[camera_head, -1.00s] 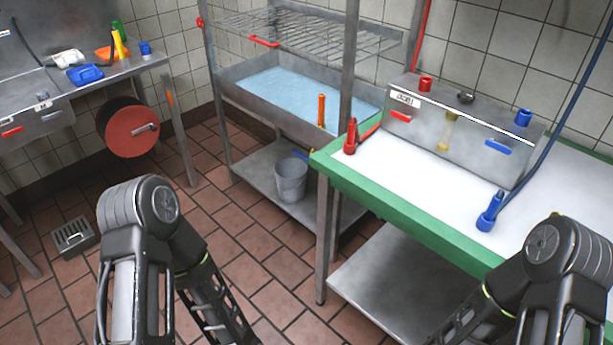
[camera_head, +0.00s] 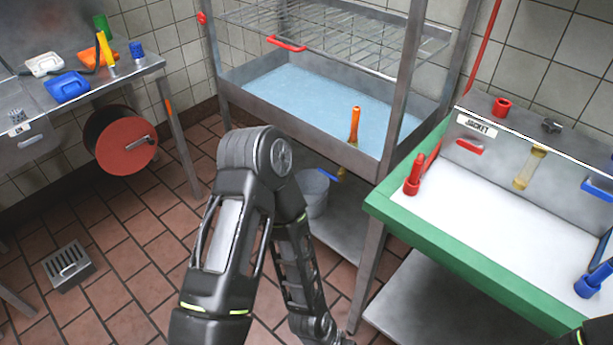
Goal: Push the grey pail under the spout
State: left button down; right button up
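The grey pail (camera_head: 315,194) stands on the low metal shelf under the water-filled basin, partly hidden behind my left arm. A small brass spout (camera_head: 341,173) with a blue lever (camera_head: 327,175) hangs below the basin, just above and right of the pail's rim. I cannot tell how far apart they are in depth. My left arm reaches down in front of the shelf, and its gripper is not clearly visible at the bottom edge. Only a dark bit of my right arm shows at the lower right corner, and its gripper is out of view.
The basin (camera_head: 262,82) and its metal posts frame the shelf. A green-edged table (camera_head: 440,246) stands at the right with a lower metal shelf. A bench with a red hose reel (camera_head: 120,140) is at the left. Tiled floor with a drain grate (camera_head: 69,267) is free at the left.

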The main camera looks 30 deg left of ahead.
aim_at(315, 186)
jog(key=i+j, duration=0.15)
jog(key=j, duration=0.3)
jog(key=i+j, duration=0.2)
jog(key=j, duration=0.3)
jog(key=i+j+z, duration=0.1)
jog(key=j, duration=0.35)
jog(key=i+j, duration=0.2)
jog(key=j, duration=0.25)
jog(key=i+j+z, duration=0.1)
jog(key=j, duration=0.4)
jog(key=i+j, duration=0.2)
jog(key=j, duration=0.3)
jog(key=i+j, duration=0.1)
jog(key=j, duration=0.4)
jog(key=i+j+z, duration=0.1)
jog(key=j, duration=0.35)
jog(key=i+l, duration=0.15)
jog(key=l, duration=0.15)
jog(key=i+l, duration=0.2)
jog(key=l, duration=0.05)
